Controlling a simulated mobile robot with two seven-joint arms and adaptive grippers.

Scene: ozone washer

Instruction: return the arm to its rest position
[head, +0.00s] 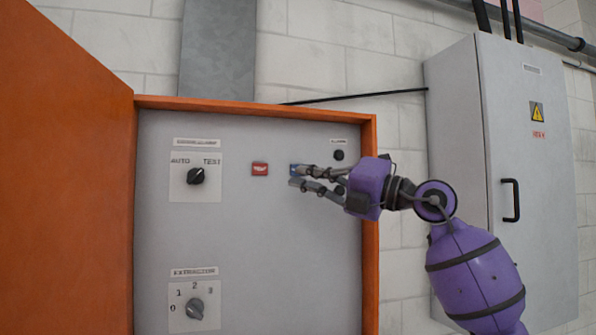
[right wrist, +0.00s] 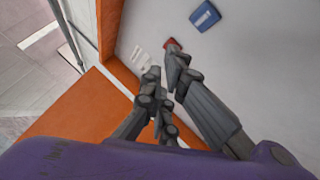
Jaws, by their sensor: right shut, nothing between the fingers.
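My right arm, purple with dark bands, comes in from the lower right in the head view. Its gripper (head: 292,176) is shut and empty in front of the panel of the orange-framed control box (head: 255,240). Whether the fingers touch the panel cannot be told. My left gripper is not in view.
The box's orange door (head: 65,170) stands open on the left. The panel carries a red button (head: 260,169), an AUTO/TEST knob (head: 196,176) and a numbered knob (head: 194,308). A grey cabinet (head: 455,130) with a black handle stands at the right, behind my arm.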

